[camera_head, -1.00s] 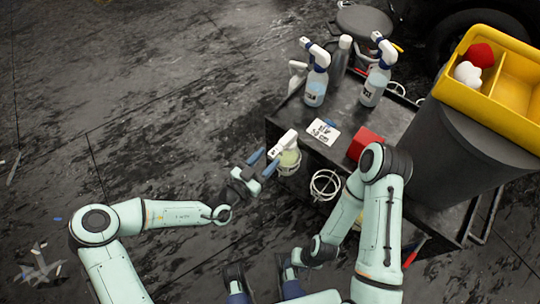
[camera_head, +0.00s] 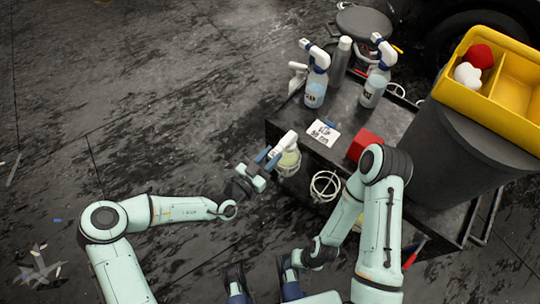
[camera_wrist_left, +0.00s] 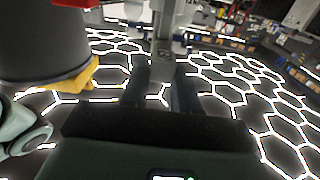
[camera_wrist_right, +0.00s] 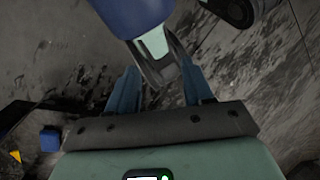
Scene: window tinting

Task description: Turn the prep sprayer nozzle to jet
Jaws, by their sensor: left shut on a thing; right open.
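A spray bottle with a white head (camera_head: 285,145) and pale green liquid (camera_head: 289,162) stands in a wire ring at the cart's near left side. I take it for the prep sprayer; its label is not readable. My left gripper (camera_head: 267,156) is at the nozzle end of its head and shut on the nozzle. In the left wrist view, a grey part (camera_wrist_left: 162,45) of it stands between the fingers. The nozzle's setting cannot be read. My right gripper (camera_wrist_right: 160,78) is open and empty, low over the floor in front of the cart.
Two more white-headed spray bottles (camera_head: 315,90) (camera_head: 373,90) and a grey bottle (camera_head: 341,62) stand on the dark cart (camera_head: 402,122). A white card (camera_head: 323,133) and a red block (camera_head: 364,144) lie there. An empty wire ring (camera_head: 325,186) hangs nearby. A yellow bin (camera_head: 490,100) stands right.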

